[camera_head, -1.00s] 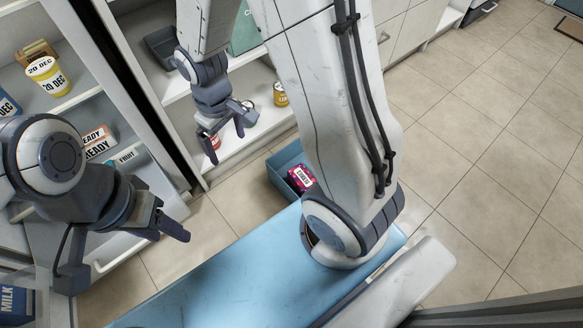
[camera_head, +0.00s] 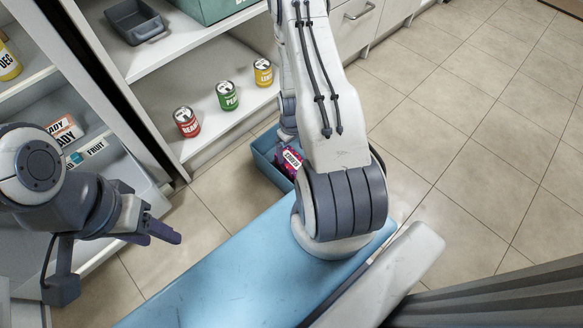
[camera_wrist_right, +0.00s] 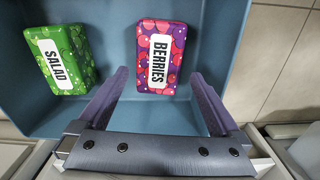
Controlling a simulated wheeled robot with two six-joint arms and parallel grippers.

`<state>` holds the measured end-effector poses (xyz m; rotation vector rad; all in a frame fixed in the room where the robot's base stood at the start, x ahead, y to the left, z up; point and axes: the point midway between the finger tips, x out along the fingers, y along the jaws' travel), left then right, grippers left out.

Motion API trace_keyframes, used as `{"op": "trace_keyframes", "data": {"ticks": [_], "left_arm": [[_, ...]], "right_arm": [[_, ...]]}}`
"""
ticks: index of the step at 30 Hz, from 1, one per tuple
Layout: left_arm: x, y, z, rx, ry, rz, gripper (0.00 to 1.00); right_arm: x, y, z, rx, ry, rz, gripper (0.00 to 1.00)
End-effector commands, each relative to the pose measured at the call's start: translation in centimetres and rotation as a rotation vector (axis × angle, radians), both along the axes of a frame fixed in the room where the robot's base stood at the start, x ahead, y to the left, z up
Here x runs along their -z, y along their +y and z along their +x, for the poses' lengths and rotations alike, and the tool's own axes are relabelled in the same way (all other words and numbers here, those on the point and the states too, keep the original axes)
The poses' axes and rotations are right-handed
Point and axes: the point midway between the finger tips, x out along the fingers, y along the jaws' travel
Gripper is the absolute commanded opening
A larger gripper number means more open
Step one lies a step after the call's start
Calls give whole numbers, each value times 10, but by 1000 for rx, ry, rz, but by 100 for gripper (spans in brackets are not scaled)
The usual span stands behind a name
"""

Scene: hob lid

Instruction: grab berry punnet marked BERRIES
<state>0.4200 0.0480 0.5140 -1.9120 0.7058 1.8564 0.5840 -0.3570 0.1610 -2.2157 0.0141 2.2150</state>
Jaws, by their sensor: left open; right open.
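The berry punnet (camera_wrist_right: 160,58) is a purple and red box with a white label reading BERRIES. It lies in a blue bin, and in the head view it shows partly (camera_head: 290,160) behind my right arm. In the right wrist view my right gripper (camera_wrist_right: 160,90) is open, its two fingers pointing into the bin, one to each side of the punnet's near end. I cannot tell how far above the punnet they are. In the head view the right gripper is mostly hidden by its arm. My left gripper (camera_head: 165,234) is open and empty at the left, by the shelves.
The blue bin (camera_head: 262,160) stands on the tiled floor. A green SALAD box (camera_wrist_right: 58,62) lies in it, left of the punnet. White shelves beyond hold a BEANS can (camera_head: 187,122), a green can (camera_head: 228,96) and a yellow can (camera_head: 263,72).

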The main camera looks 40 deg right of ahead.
Motion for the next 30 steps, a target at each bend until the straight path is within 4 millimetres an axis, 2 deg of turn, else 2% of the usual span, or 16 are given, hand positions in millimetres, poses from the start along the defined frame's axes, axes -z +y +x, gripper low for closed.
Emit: {"op": "trace_keyframes", "data": {"ticks": [1,9,19,28,29,30], "left_arm": [[13,0,0,0,0,0,50],[25,0,0,0,0,0,50],[66,0,0,0,0,0,50],[67,0,0,0,0,0,50],[67,0,0,0,0,0,50],[67,0,0,0,0,0,50]], "right_arm": [[14,0,0,0,0,0,100],[27,0,0,-1,0,0,100],[69,-2,0,-1,1,0,100],[70,-2,0,-1,0,0,100],[70,-2,0,-1,0,0,96],[70,-2,0,-1,0,0,81]]}}
